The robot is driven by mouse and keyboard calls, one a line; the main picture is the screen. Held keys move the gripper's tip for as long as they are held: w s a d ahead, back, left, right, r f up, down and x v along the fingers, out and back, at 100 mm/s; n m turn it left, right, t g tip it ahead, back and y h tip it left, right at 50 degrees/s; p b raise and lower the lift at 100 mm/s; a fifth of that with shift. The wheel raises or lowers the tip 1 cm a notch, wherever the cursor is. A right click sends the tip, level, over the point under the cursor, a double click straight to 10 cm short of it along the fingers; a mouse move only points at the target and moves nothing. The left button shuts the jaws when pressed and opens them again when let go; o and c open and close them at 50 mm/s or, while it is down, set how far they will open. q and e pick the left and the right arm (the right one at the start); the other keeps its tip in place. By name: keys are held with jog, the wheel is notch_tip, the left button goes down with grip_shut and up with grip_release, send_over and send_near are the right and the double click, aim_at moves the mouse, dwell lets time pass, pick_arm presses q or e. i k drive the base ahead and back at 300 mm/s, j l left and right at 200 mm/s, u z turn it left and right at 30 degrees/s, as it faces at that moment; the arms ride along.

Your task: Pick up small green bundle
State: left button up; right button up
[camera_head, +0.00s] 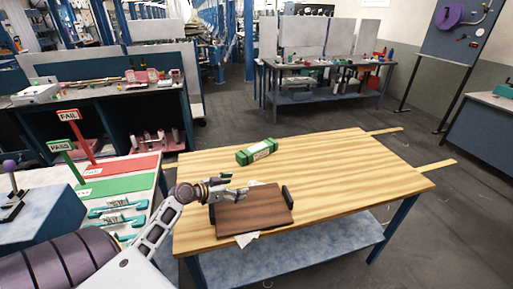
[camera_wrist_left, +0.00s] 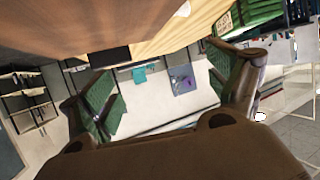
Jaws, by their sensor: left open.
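The small green bundle (camera_head: 257,151) lies on the wooden table (camera_head: 340,170), toward its back left. It is a green block with a pale label band. In the left wrist view a green piece with a pale label (camera_wrist_left: 228,22) shows at the top right, partly cut off. My left gripper (camera_head: 237,187) is over the brown board, in front of the bundle and apart from it. In the left wrist view its two green-padded fingers (camera_wrist_left: 168,95) are spread with nothing between them. My right gripper is in neither view.
A brown board (camera_head: 255,212) with black end handles lies on the table's front left, with white paper under it. A side table at left holds red and green areas with FAIL (camera_head: 68,115) and PASS (camera_head: 60,146) signs. The table's right half is clear.

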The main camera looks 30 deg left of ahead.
aim_at(245, 157)
jog(key=i+j, duration=0.7)
jog(key=j, duration=0.15)
